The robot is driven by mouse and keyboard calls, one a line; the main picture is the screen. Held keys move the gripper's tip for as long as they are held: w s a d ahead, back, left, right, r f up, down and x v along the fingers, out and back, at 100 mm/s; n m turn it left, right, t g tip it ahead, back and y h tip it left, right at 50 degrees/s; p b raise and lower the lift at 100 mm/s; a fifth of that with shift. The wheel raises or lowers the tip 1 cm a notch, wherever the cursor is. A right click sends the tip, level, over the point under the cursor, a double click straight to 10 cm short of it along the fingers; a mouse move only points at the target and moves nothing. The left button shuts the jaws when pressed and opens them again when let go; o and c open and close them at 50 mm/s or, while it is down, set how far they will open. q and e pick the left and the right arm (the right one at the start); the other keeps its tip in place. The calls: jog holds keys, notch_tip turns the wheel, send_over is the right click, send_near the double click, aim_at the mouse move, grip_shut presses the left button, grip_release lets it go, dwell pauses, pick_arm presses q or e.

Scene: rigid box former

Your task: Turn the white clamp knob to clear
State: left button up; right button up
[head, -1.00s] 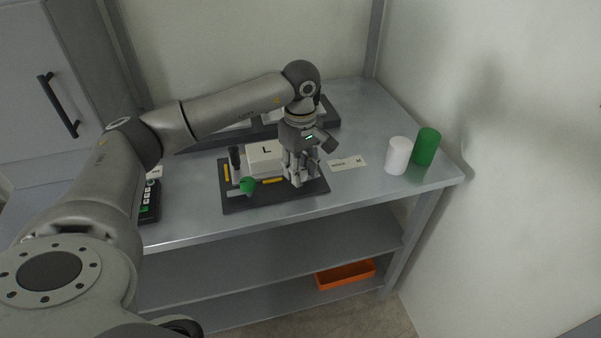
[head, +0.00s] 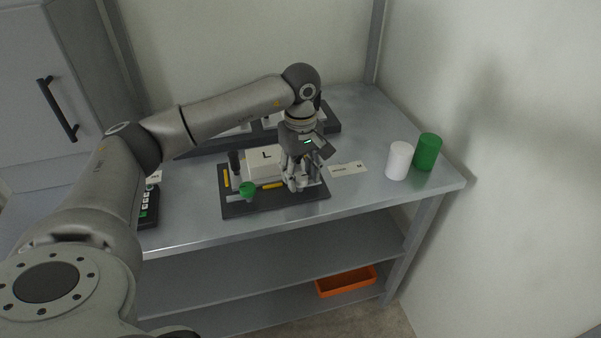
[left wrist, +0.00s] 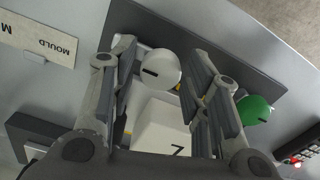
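The white clamp knob (left wrist: 158,68) shows in the left wrist view as a round cap with a dark slot mark. My left gripper (head: 297,186) is over the right part of the plate and hides the white knob in the head view. In the left wrist view its fingers (left wrist: 160,62) are open, one on each side of the knob, with small gaps visible. My right gripper is not in view.
A green knob (head: 247,188) stands at the plate's front left. A label card (head: 347,169), a white cylinder (head: 399,161) and a green cylinder (head: 427,152) are to the right. A dark control box (head: 149,205) is to the left. An orange bin (head: 346,281) is on the lower shelf.

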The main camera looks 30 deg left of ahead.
aim_at(301, 176)
pick_arm(q)
jog(key=shift+o, duration=0.4)
jog(key=shift+r, duration=0.15)
notch_tip(301, 176, up, 12)
jog(key=shift+f, duration=0.2)
dwell(0.5)
